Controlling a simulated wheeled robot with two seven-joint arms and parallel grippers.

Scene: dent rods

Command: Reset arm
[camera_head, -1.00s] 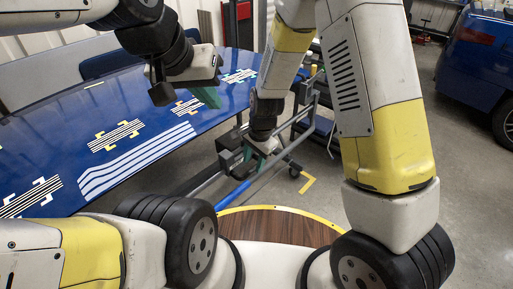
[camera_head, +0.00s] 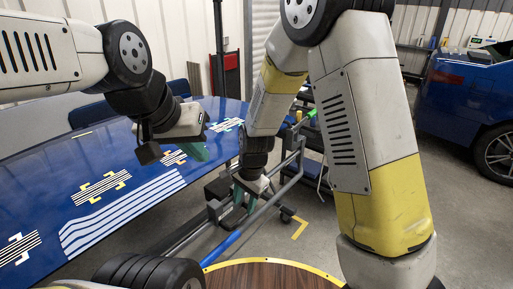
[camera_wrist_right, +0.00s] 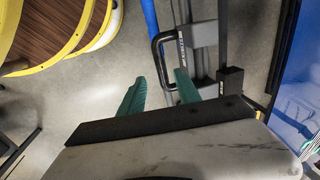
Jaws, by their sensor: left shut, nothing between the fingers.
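My left gripper (camera_head: 196,152) is above the far part of the blue panel, with its green fingers together and empty. My left forearm reaches in from the upper left. My right gripper (camera_head: 238,200) hangs low beside a grey tubular frame (camera_head: 262,208). In the right wrist view its two green fingers (camera_wrist_right: 160,90) are apart, with nothing visibly held between them. The frame's black handle (camera_wrist_right: 158,48) and grey rails show beyond the fingertips. I cannot tell whether the fingers touch the frame.
The blue panel (camera_head: 110,225) with white stripes and yellow marks fills the left side. A blue car (camera_head: 465,100) stands at the right. A round wooden top with a yellow rim (camera_head: 262,262) is at the bottom.

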